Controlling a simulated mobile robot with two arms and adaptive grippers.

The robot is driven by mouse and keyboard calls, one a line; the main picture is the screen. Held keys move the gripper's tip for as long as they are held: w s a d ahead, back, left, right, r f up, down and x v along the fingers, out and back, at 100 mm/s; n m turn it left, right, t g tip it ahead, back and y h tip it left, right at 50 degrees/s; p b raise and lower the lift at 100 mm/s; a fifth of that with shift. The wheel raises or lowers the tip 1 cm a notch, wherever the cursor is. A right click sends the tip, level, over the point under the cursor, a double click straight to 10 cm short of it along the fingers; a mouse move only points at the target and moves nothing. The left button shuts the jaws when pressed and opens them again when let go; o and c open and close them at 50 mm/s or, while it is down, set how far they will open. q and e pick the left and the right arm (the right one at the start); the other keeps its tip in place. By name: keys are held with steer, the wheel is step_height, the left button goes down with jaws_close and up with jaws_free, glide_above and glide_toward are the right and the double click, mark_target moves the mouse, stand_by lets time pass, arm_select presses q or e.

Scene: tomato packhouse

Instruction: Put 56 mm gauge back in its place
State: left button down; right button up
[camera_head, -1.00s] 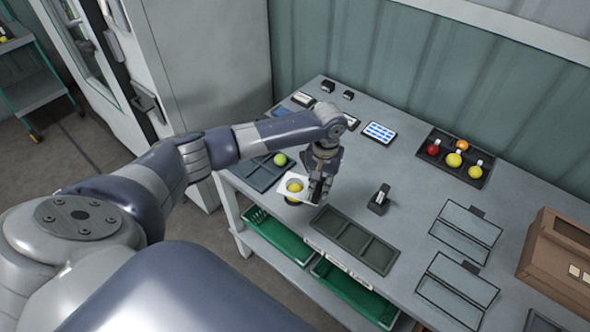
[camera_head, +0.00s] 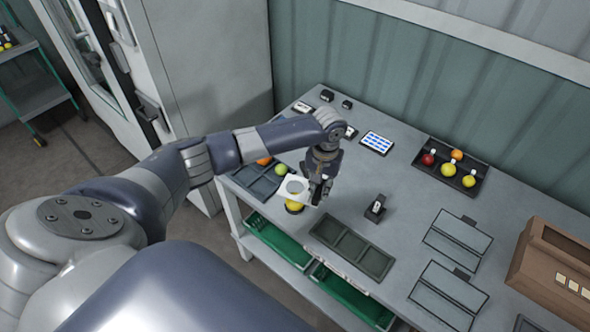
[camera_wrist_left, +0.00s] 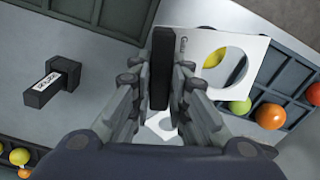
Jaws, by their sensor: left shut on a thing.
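The gauge is a white plate with a round hole (camera_head: 283,194) and a dark handle. My left gripper (camera_head: 318,187) is shut on that handle and holds the plate out to the left, above the bench. In the left wrist view the dark handle (camera_wrist_left: 161,70) sits between the fingers (camera_wrist_left: 160,95), and the white plate (camera_wrist_left: 245,42) extends to the right. A yellow tomato (camera_wrist_left: 213,60) shows partly through the hole. A small black block with a white label (camera_head: 375,208) stands on the bench, right of the gripper. My right gripper is out of view.
A dark tray with tomatoes (camera_head: 239,177) lies left of the gripper. An empty compartment tray (camera_head: 352,243) is at the front edge. A tray of several tomatoes (camera_head: 425,172) stands at the back right. A brown box (camera_head: 540,246) is far right.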

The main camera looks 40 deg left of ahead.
arm_select(q)
steer(key=shift+r, duration=0.3)
